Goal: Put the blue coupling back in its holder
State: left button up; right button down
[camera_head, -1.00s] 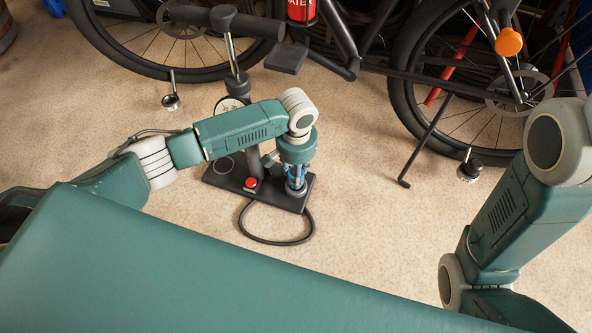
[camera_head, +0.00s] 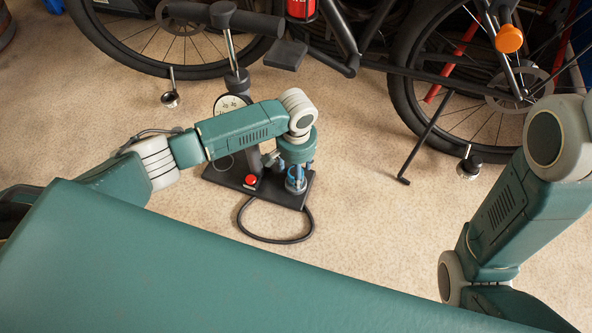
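A floor pump with a dark base (camera_head: 225,176), a round gauge (camera_head: 232,104) and a black hose (camera_head: 270,240) stands on the floor. My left gripper (camera_head: 296,178) points down over the right end of the pump base, beside the pump's upright. Blue parts and a pale ring (camera_head: 296,187) show at its fingertips, low over the base. The blue coupling and its holder are mostly hidden by the wrist and fingers, so I cannot tell whether the fingers touch the coupling. My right arm is at the right edge; its gripper is out of frame.
A red button (camera_head: 251,181) sits on the pump base. A bicycle stands behind, with its kickstand (camera_head: 428,140) down in front of the rear wheel (camera_head: 405,90). The pump handle (camera_head: 225,19) rises near the bicycle. The speckled floor in front is clear.

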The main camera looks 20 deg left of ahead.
pick_arm(q)
notch_tip(320, 180, up, 12)
dwell(0.6)
jog(key=shift+s, duration=0.1)
